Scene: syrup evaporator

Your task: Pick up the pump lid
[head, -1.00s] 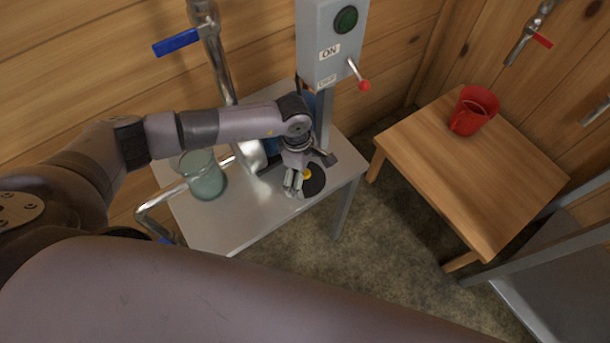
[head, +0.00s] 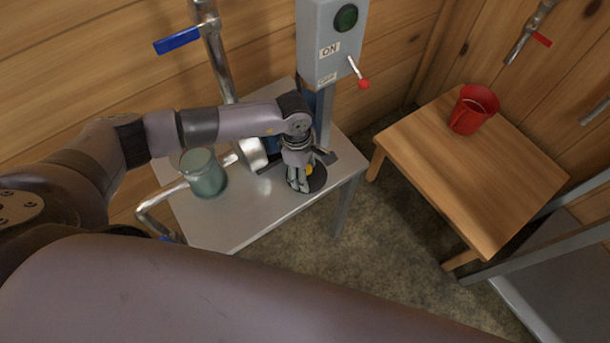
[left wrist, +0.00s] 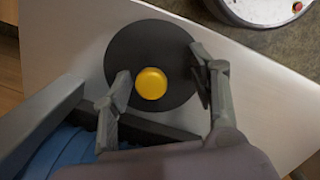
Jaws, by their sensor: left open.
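The pump lid (head: 320,181) is a black disc with a yellow knob, lying on the metal table (head: 222,222) near its right end. The left wrist view shows the black disc (left wrist: 130,62) and the yellow knob (left wrist: 151,83) from above. My left gripper (head: 300,188) is over the lid with its fingers pointing down. In the left wrist view my left gripper (left wrist: 158,78) is open, with one finger to the left of the knob and the other near the disc's right rim. The knob sits between them, closer to the left finger. My right gripper is out of view.
A grey control box (head: 325,40) with a green button and red-tipped lever rises behind the gripper. A red mug (head: 472,108) is on a wooden table (head: 470,185) to the right.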

